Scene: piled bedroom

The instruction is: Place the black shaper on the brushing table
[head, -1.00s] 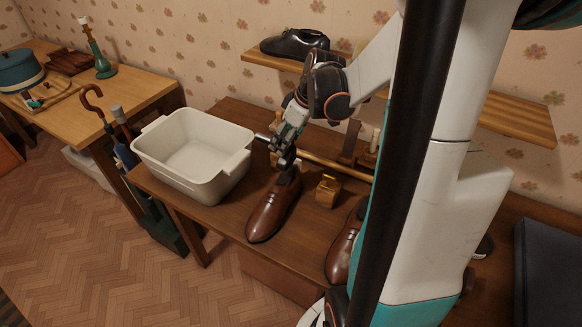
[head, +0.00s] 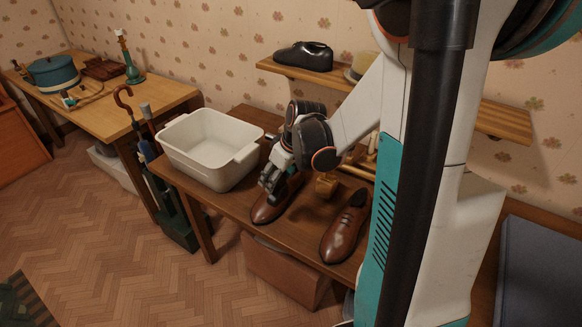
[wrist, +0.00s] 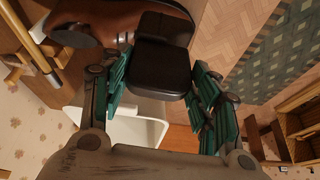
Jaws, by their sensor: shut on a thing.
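My gripper (head: 271,180) is low over the left brown shoe (head: 268,211) on the dark wooden table (head: 301,219). In the wrist view my gripper (wrist: 160,85) has its green-padded fingers on either side of a black shaper (wrist: 162,68), a smooth dark block, and is shut on it. A brown shoe (wrist: 118,17) lies just beyond the shaper in that view; I cannot tell whether they touch. In the head view the gripper hides the shaper. Which table is the brushing table is not marked.
A white tub (head: 207,150) stands left of the gripper. A second brown shoe (head: 345,228) and a wooden block-like item (head: 326,185) are to the right. A black shoe (head: 303,57) sits on the wall shelf (head: 500,119). Another table (head: 158,97) holds a blue pot (head: 53,73).

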